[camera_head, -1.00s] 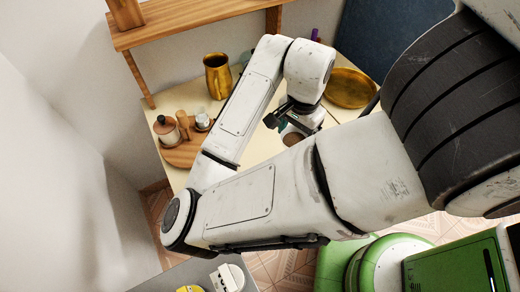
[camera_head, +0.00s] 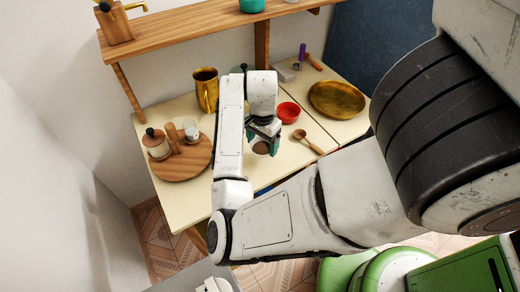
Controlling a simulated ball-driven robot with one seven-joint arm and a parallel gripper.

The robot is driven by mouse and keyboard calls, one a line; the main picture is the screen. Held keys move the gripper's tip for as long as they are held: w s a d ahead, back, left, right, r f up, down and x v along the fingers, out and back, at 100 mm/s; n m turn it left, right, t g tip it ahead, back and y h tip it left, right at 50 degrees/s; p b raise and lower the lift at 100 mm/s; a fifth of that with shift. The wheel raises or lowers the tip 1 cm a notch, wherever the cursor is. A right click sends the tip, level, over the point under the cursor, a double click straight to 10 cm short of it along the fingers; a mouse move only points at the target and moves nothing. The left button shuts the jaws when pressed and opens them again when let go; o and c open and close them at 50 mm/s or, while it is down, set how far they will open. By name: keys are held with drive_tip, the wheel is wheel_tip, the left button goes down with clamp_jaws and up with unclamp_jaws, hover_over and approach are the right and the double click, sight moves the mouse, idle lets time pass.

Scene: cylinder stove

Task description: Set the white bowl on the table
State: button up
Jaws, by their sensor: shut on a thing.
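My gripper (camera_head: 264,132) points down over the middle of the cream table (camera_head: 190,205). It is shut on a small round thing with a pale rim and a brownish inside, seemingly the white bowl (camera_head: 262,149). The fingers and wrist hide part of it. I cannot tell whether its base touches the table.
A red bowl (camera_head: 288,112) and a wooden spoon (camera_head: 308,143) lie just right of my gripper. A gold plate (camera_head: 337,99) is farther right. A gold mug (camera_head: 206,90) and a round wooden board (camera_head: 182,168) with jars are left. A wooden shelf (camera_head: 190,37) runs behind.

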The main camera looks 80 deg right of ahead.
sight(260, 147)
drive_tip(key=shift+w+d+f, duration=0.3)
drive_tip(key=shift+w+f, duration=0.05)
drive_tip(key=shift+f, duration=1.75)
drive_tip(key=shift+f, duration=0.1)
drive_tip(key=shift+f, duration=0.1)
drive_tip(key=o, duration=1.1)
